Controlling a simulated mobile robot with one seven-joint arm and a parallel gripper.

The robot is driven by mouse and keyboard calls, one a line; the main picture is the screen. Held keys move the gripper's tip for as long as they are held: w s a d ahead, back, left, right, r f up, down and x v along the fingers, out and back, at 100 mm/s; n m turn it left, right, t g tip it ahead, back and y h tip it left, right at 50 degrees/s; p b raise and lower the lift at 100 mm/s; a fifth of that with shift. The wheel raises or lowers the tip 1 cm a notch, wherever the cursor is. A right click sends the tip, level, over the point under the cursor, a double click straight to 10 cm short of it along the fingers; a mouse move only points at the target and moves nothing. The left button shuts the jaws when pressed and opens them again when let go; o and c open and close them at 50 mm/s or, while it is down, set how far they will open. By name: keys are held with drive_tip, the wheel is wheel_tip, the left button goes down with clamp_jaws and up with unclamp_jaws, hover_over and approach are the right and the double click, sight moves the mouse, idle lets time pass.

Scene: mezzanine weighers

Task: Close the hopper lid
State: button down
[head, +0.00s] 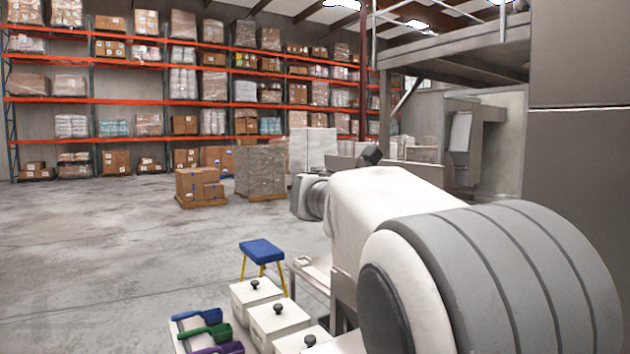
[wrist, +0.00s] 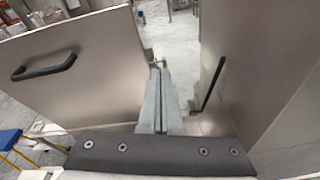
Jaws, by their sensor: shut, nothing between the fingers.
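In the wrist view my gripper (wrist: 158,72) points away from the camera, its two grey fingers together with nothing between them. To its left stands a broad metal panel (wrist: 85,85) with a black bar handle (wrist: 45,67). To its right is another metal panel (wrist: 245,75) with a long dark bar (wrist: 214,85). The fingertips are in the gap between the panels; I cannot tell whether they touch either one. I cannot tell for sure which panel is the hopper lid. In the head view my arm covers much of the right side and my fingers cannot be made out.
In the head view, white lidded bins (head: 278,320) and coloured scoops (head: 205,330) sit low in front, near a blue stool (head: 262,252). A grey metal cabinet (head: 578,60) stands at right. Stacked cartons (head: 199,186) stand farther back. The floor at left is clear.

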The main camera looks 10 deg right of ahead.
drive_tip(key=w+a+r+n+t+h, duration=0.1)
drive_tip(key=w+a+r+n+h, duration=0.2)
drive_tip(key=w+r, duration=0.1)
drive_tip(key=p, duration=0.1)
approach(440, 167)
drive_tip(key=x, duration=0.7)
drive_tip(key=shift+f, duration=0.15)
drive_tip(key=shift+d+r+p, duration=0.25)
drive_tip(key=shift+d+p, duration=0.15)
drive_tip(key=shift+p, duration=0.3)
drive_tip(key=f+p+x, duration=0.2)
drive_tip(key=p+x, duration=0.5)
drive_tip(key=x, duration=0.3)
drive_tip(key=f+p+x, duration=0.2)
drive_tip(key=p+x, duration=0.5)
drive_tip(key=x, duration=0.4)
drive_tip(key=shift+w+f, duration=0.2)
